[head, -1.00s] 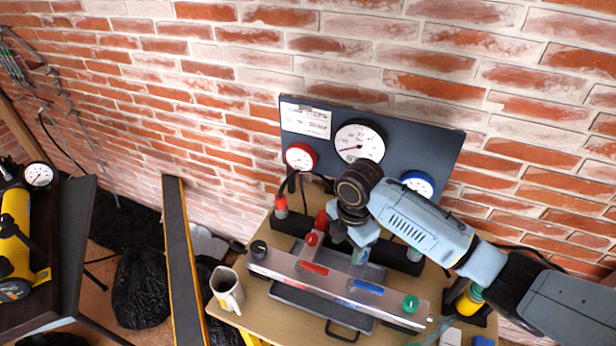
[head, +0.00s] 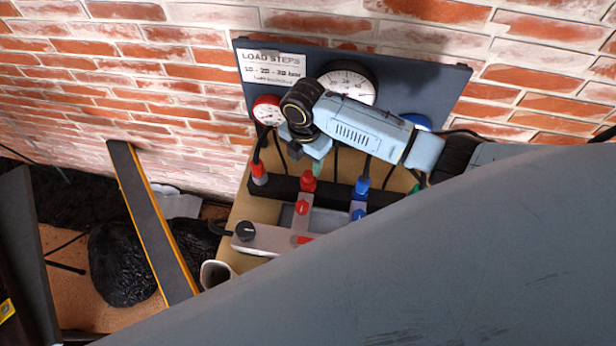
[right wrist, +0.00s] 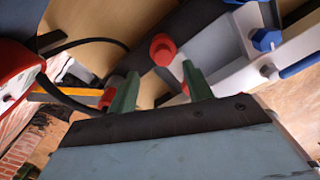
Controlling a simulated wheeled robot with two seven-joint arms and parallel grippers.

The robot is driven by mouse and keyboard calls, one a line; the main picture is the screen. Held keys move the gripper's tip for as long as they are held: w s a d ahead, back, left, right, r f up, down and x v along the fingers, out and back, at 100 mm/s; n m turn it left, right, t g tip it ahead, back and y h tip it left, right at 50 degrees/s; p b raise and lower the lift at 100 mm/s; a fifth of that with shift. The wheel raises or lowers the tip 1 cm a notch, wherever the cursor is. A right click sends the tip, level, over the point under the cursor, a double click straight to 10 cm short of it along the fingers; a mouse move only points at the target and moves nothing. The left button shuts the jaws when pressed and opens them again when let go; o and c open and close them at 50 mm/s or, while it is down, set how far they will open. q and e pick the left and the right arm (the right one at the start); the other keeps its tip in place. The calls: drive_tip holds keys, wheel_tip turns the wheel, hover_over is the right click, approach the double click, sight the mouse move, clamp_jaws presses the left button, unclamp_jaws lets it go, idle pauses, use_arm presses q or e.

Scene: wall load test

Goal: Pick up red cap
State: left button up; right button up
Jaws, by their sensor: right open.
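The red cap (head: 308,181) stands on the black rail (head: 334,196) at the foot of the dark gauge panel. It also shows in the right wrist view (right wrist: 162,48), just beyond the gap between my fingertips. My right gripper (head: 306,160) is open and empty, just above and behind the cap in the head view. Its two green fingers show in the right wrist view (right wrist: 160,70), apart from each other, with the cap not between them. My left gripper is not in view.
A hose with a red fitting (head: 259,172) stands left of the cap, and a blue cap (head: 361,186) to its right. The gauge panel (head: 430,82) rises close behind. A cup (head: 216,273) is at front left. A large grey surface hides the lower right.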

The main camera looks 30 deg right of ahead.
sight(308, 174)
drive_tip(key=shift+s+f, duration=0.2)
drive_tip(key=shift+f, duration=0.55)
drive_tip(key=f, duration=0.3)
drive_tip(key=shift+s+d+f, duration=0.1)
drive_tip(key=shift+d+f, duration=0.1)
drive_tip(key=shift+f, duration=0.25)
drive_tip(key=shift+c, duration=0.5)
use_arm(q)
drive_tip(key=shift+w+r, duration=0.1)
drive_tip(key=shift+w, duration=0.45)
use_arm(e)
clamp_jaws()
